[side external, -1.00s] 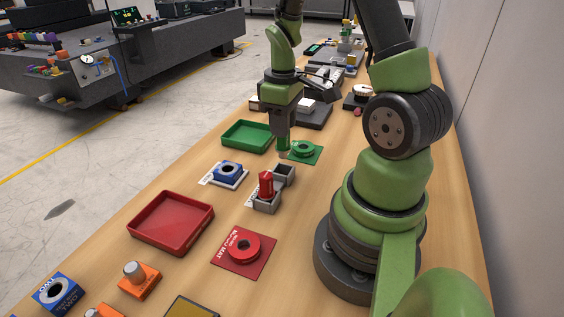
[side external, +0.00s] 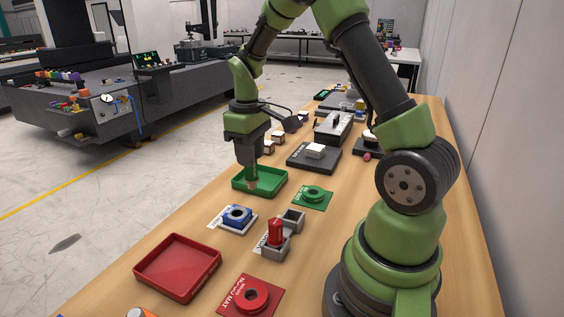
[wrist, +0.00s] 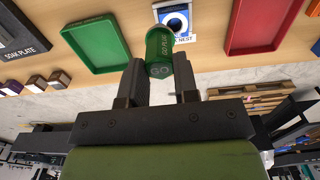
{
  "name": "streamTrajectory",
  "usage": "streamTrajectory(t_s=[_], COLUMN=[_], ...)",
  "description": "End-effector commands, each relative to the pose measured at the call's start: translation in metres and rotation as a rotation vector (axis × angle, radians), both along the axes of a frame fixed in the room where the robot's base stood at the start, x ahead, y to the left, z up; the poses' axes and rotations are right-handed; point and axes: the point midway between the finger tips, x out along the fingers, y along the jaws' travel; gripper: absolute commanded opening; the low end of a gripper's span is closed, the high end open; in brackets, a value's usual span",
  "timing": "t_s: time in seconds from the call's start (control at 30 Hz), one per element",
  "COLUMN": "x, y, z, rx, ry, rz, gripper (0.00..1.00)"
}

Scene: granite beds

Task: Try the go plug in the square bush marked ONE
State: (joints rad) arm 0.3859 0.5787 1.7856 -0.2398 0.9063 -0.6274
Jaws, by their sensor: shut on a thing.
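My gripper (side external: 252,178) is shut on the green go plug (wrist: 160,50), whose side reads GO PLUG. In the side view it is over the green tray (side external: 280,188), and I cannot tell the gap below it. A blue square bush (side external: 237,214) with a round dark bore sits on a white nest card; it also shows at the top of the wrist view (wrist: 174,20). Its number is not readable. The two-pocket grey holder (side external: 292,217) has one empty pocket and a red plug (side external: 275,230) standing upright in the other.
A red tray (side external: 180,266) and a red mat with a red ring (side external: 252,298) lie nearer the camera. A green mat with a green ring (side external: 314,193) lies right of the green tray. A dark soak plate (side external: 314,158) with a white block stands behind.

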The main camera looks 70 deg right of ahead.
Motion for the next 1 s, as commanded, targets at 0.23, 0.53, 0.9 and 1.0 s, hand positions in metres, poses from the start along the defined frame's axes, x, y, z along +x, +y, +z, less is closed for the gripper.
streamTrajectory(t_s=[0.23, 0.53, 0.9, 1.0], x=[0.033, 0.033, 0.033, 0.033], y=[0.020, 0.021, 0.021, 0.021], z=[0.004, 0.004, -0.023, -0.034], rx=[0.000, 0.000, 0.001, 0.001], ry=[-0.002, -0.001, 0.003, 0.002], rz=[-0.002, -0.004, -0.004, -0.003], gripper=[0.00, 0.00, 0.00, 0.00])
